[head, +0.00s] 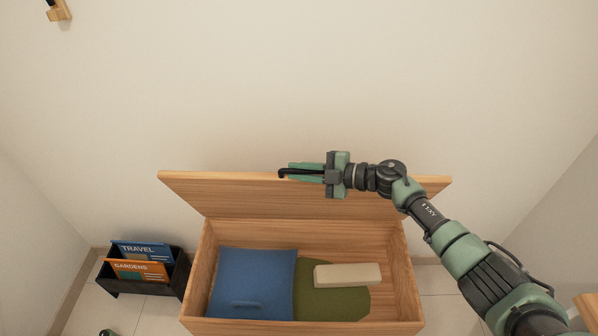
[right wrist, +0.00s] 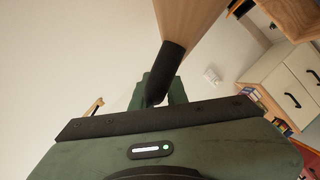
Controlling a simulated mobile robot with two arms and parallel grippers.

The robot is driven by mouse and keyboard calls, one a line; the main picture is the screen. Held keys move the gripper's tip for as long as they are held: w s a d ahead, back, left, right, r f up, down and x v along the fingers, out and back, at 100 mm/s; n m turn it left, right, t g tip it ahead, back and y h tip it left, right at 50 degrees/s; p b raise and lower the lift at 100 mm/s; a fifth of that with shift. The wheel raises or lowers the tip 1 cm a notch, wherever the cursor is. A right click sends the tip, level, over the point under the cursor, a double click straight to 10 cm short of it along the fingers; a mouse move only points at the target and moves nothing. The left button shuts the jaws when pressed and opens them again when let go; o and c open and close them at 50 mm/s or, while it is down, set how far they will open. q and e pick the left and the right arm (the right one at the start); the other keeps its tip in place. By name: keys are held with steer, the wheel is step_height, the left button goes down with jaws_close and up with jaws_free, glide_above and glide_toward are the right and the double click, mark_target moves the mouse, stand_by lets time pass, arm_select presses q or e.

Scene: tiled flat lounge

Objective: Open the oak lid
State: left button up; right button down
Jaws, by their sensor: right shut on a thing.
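The oak lid (head: 240,190) of the wooden chest stands raised at the chest's back edge, its inner face toward me. My right gripper (head: 300,172) is at the lid's upper edge, shut on a black handle (head: 284,172). In the right wrist view, the black handle (right wrist: 168,68) sits between the green fingers, with the lid's wood (right wrist: 191,22) beyond it. The open chest (head: 197,285) holds a blue cushion (head: 252,280), a folded green cloth (head: 345,303) and a cream block (head: 347,275).
A black magazine rack (head: 125,285) with travel and gardens magazines stands left of the chest. A plain wall (head: 300,90) rises behind the lid. A small wooden fixture (head: 58,10) is high on the wall.

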steer(key=c, duration=1.7)
jaws_free()
steer(key=shift+r, duration=0.1)
steer(key=shift+d, duration=0.1)
steer(key=v, duration=0.7)
steer(key=shift+s+d+r, duration=0.1)
steer(key=shift+s+d, duration=0.05)
steer(key=shift+d, duration=0.1)
